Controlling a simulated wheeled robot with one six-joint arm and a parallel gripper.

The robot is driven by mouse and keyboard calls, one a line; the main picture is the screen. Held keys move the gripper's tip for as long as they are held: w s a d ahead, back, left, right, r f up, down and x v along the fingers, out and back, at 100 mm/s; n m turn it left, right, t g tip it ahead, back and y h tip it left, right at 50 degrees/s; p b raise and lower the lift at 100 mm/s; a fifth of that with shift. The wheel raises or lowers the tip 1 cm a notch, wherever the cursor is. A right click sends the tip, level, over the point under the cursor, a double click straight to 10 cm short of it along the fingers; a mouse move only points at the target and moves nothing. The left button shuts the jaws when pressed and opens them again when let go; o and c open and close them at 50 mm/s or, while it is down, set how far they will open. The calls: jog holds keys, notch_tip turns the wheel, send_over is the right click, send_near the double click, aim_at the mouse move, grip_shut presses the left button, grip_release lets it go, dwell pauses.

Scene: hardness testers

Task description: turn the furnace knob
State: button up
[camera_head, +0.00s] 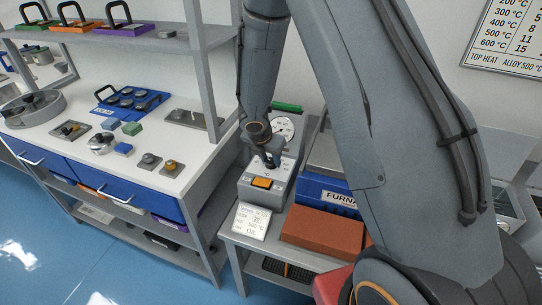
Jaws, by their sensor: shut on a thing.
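My gripper (269,161) points down onto the top of a grey control box (250,192), which has an orange panel on its front part. The gripper is shut on the small dark knob there; its fingers and my wrist hide most of the knob, so its angle cannot be told. The blue furnace (325,190), lettered "FURNA", stands just right of the control box, partly hidden by my arm.
A white card (252,221) leans before the control box. A brick-red block (318,229) lies in front of the furnace. A round gauge (285,128) stands behind. A white workbench (62,147) with several small samples and a blue tray (130,101) is at left. The blue floor at lower left is clear.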

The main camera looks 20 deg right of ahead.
jog(key=m+p, duration=0.1)
jog(key=m, duration=0.1)
jog(key=m+g+h, duration=0.1)
jog(key=m, duration=0.1)
jog(key=shift+w+a+m+p, duration=0.15)
jog(key=shift+m+p, duration=0.15)
jog(key=shift+p, duration=0.1)
jog(key=m+g, duration=0.1)
jog(key=m, duration=0.1)
jog(key=m+g, duration=0.1)
jog(key=m, duration=0.1)
jog(key=shift+w+m+b, duration=0.2)
jog(key=shift+m+b, duration=0.1)
jog(key=shift+b, duration=0.05)
jog(key=m+g+b, duration=0.1)
jog(key=m, duration=0.1)
jog(key=m+g+b, duration=0.1)
jog(key=m, duration=0.2)
jog(key=shift+w, duration=0.15)
jog(key=m+g+b, duration=0.1)
jog(key=m, duration=0.2)
jog(key=m+y+b, duration=0.1)
jog(key=m, duration=0.2)
jog(key=shift+w+d+g, duration=0.1)
jog(key=shift+d+g, duration=0.1)
jog(key=shift+g, duration=0.2)
jog(key=o, duration=1)
jog(key=shift+o, duration=0.2)
